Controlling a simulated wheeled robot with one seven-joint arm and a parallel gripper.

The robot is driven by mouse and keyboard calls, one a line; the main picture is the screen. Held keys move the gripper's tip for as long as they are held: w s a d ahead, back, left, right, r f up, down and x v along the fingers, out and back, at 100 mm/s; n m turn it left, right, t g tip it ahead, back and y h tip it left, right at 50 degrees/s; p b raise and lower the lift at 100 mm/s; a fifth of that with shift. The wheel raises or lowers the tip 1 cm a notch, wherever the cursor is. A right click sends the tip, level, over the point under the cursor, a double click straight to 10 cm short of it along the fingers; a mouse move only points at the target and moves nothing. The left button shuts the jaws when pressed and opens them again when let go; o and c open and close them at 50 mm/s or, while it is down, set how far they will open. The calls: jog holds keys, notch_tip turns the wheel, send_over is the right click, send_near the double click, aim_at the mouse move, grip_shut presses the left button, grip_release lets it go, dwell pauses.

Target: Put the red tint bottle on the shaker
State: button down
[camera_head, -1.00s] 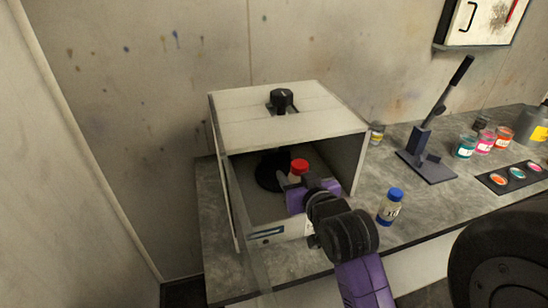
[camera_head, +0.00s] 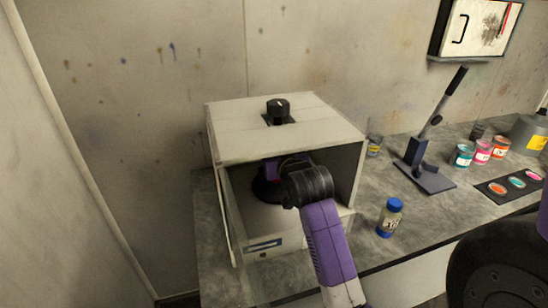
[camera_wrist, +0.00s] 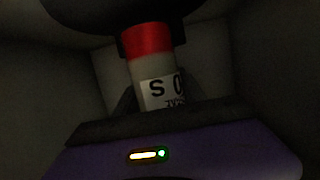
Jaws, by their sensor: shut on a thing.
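The shaker (camera_head: 285,145) is a pale box with a black knob on top and an open front. A dark round plate (camera_head: 266,191) shows inside it, partly hidden by my arm. My gripper (camera_head: 275,170) is inside the box, mostly hidden behind my wrist. In the wrist view the red-capped tint bottle (camera_wrist: 155,72), with a white label, stands upright, slightly tilted in the picture, and my gripper is shut on it. A dark rounded part (camera_wrist: 150,12) hangs just above the cap. Whether the bottle's base touches the plate is hidden.
A blue-capped bottle (camera_head: 390,217) stands on the grey bench right of the shaker. Behind it are a small jar (camera_head: 374,145) and a lever press (camera_head: 424,165). Several paint jars (camera_head: 482,152) and a swatch strip (camera_head: 514,184) are farther right. The box's side walls are close around my wrist.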

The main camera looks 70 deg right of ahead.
jog(key=shift+f, duration=0.75)
jog(key=shift+f, duration=0.15)
jog(key=c, duration=0.7)
grip_release()
jog(key=shift+o, duration=0.2)
jog(key=shift+r, duration=0.2)
jog(key=shift+s+a, duration=0.2)
jog(key=shift+a, duration=0.1)
jog(key=v, duration=1.1)
